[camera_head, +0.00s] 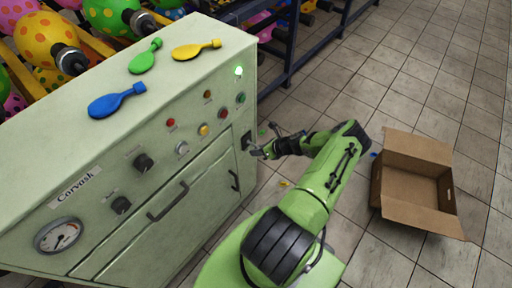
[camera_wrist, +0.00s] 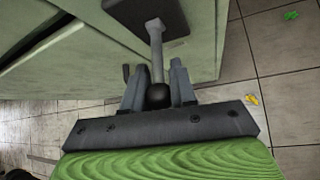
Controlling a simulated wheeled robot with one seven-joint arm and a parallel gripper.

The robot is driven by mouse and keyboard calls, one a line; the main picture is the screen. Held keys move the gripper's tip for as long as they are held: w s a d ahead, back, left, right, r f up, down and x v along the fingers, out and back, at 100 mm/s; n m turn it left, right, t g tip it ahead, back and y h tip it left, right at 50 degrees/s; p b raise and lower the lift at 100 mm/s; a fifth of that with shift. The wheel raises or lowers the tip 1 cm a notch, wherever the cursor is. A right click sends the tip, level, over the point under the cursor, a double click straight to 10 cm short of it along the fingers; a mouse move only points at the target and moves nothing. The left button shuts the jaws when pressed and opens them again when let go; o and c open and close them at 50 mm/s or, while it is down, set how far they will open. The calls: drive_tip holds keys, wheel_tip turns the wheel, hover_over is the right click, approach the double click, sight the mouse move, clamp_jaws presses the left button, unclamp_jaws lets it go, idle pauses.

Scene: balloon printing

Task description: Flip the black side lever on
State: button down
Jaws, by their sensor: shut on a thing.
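The black side lever (camera_wrist: 157,50) shows in the wrist view as a metal rod ending in a black ball knob (camera_wrist: 158,96). It comes out of a dark mounting plate (camera_wrist: 146,14) on the machine's side. My gripper (camera_wrist: 158,88) has its two fingers on either side of the knob and is shut on it. In the head view my gripper (camera_head: 262,152) is at the right end of the machine's front, beside the dark lever plate (camera_head: 247,141). The lever itself is mostly hidden there by the gripper.
The pale green control machine (camera_head: 150,165) carries knobs, buttons, a gauge (camera_head: 58,236) and a lit green lamp (camera_head: 239,71). Blue (camera_head: 117,101), green (camera_head: 146,56) and yellow (camera_head: 196,49) flat balloons lie on top. An open cardboard box (camera_head: 414,183) stands on the tiled floor at right.

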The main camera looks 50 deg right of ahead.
sight(257, 147)
wheel_tip(257, 147, up, 2)
drive_tip(key=g+p, duration=0.2)
drive_tip(key=shift+w+g, duration=0.15)
drive_tip(key=shift+g, duration=0.15)
drive_tip(key=shift+w+r+m+g+p, duration=0.15)
drive_tip(key=shift+r+g+p, duration=0.2)
drive_tip(key=shift+g, duration=0.3)
drive_tip(key=shift+r+m+g+p, duration=0.15)
drive_tip(key=shift+g+p, duration=0.25)
drive_tip(key=shift+g, duration=0.25)
drive_tip(key=c, duration=0.9)
unclamp_jaws()
drive_tip(key=shift+c, duration=0.2)
drive_tip(key=p+v, duration=0.3)
drive_tip(key=v, duration=1.2)
drive_tip(key=shift+a+r, duration=0.15)
drive_tip(key=shift+r, duration=0.25)
